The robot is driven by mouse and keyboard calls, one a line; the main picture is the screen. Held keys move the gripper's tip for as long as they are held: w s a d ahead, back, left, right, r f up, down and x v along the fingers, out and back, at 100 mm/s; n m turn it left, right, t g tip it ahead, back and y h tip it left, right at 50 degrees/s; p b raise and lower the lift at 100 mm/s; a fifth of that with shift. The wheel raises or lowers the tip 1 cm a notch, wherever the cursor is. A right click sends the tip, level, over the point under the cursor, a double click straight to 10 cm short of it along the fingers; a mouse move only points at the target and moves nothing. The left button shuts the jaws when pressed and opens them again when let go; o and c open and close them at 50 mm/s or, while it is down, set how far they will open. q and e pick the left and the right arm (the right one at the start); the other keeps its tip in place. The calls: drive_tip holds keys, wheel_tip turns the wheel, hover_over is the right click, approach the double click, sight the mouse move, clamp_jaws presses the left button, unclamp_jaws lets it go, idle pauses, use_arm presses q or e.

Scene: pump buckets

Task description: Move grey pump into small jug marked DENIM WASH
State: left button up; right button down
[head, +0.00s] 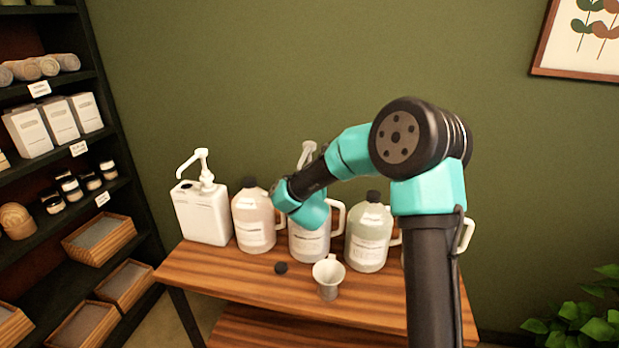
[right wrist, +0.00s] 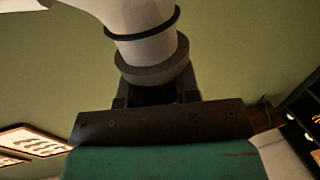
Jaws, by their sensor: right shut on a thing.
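The grey pump (head: 307,150) shows its pale head above my right arm, over the middle jug. In the right wrist view the pump (right wrist: 148,45) has a grey collar and a dark ring, and my right gripper (right wrist: 155,93) is shut on it. In the head view my arm hides the gripper, the pump's lower part and the mouth of the middle jug (head: 309,243). I cannot tell whether the pump's tube is inside that jug. The jug labels are too small to read, so I cannot tell which says DENIM WASH. My left gripper is not in view.
A white canister (head: 201,215) with its own pump stands at the left. Capped jugs stand beside the middle one, a pinkish one (head: 253,222) and a greenish one (head: 369,240).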

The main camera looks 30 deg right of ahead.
drive_tip(key=c, duration=0.8)
unclamp_jaws()
drive_tip(key=v, duration=1.7)
drive_tip(key=shift+s+a, duration=0.1)
drive_tip(key=shift+s, duration=0.1)
